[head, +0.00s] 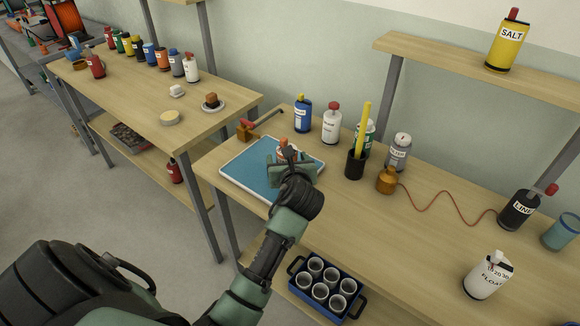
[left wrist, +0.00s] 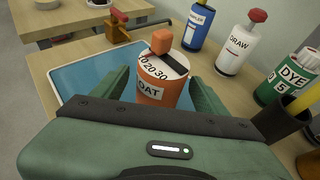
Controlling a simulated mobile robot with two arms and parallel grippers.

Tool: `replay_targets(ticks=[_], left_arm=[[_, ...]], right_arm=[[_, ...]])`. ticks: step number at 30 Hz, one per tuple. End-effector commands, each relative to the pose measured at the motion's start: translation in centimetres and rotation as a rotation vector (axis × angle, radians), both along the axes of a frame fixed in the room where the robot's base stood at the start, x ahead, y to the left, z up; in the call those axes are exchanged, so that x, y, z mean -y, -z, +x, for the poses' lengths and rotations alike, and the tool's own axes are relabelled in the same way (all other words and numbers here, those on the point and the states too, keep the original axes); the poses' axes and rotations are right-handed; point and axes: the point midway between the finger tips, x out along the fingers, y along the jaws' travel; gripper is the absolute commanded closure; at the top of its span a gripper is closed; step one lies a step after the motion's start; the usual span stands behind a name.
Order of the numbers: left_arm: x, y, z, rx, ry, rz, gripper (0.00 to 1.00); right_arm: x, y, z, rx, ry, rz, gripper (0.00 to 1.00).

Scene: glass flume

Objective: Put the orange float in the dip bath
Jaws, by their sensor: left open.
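The orange float (head: 283,143) is an orange canister with a white top and an orange cap. It is mostly hidden behind my left gripper (head: 290,168) in the head view. In the left wrist view the float (left wrist: 160,86) stands upright between the two open green fingers (left wrist: 160,95), with a gap on its left side; its base is hidden. It is over or on the blue surface of a white-rimmed tray (head: 246,172). No label shows which thing is the dip bath; the blue tray may be it. My right gripper is not in view.
Blue and white bottles (head: 332,122) stand behind the tray. A brass tap-like piece (head: 244,132) is at its back left corner. A black cup (head: 355,165) with a yellow stick and an orange pot (head: 387,181) stand to the right. The bench front right of the tray is clear.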

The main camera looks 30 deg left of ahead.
Motion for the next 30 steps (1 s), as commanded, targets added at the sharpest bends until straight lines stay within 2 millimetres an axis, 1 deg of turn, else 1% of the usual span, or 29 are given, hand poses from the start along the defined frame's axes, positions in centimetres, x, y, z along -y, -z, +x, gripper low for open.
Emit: replay_targets(ticks=[1, 6, 12, 17, 30], left_arm=[[0.8, -0.5, -0.9, 0.000, 0.002, -0.001, 0.26], [2.9, -1.8, -3.4, 0.001, 0.001, -0.001, 0.26], [4.4, -2.8, -5.1, 0.000, 0.001, 0.000, 0.26], [4.7, -3.1, -5.5, 0.001, 0.000, -0.001, 0.26], [4.7, -3.1, -5.5, 0.001, 0.000, -0.001, 0.26]], right_arm=[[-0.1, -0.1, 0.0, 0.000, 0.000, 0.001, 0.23], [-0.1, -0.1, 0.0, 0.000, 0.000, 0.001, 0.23], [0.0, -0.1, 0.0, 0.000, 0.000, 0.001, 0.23], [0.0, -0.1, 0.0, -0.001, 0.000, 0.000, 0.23], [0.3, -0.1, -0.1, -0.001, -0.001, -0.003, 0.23]])
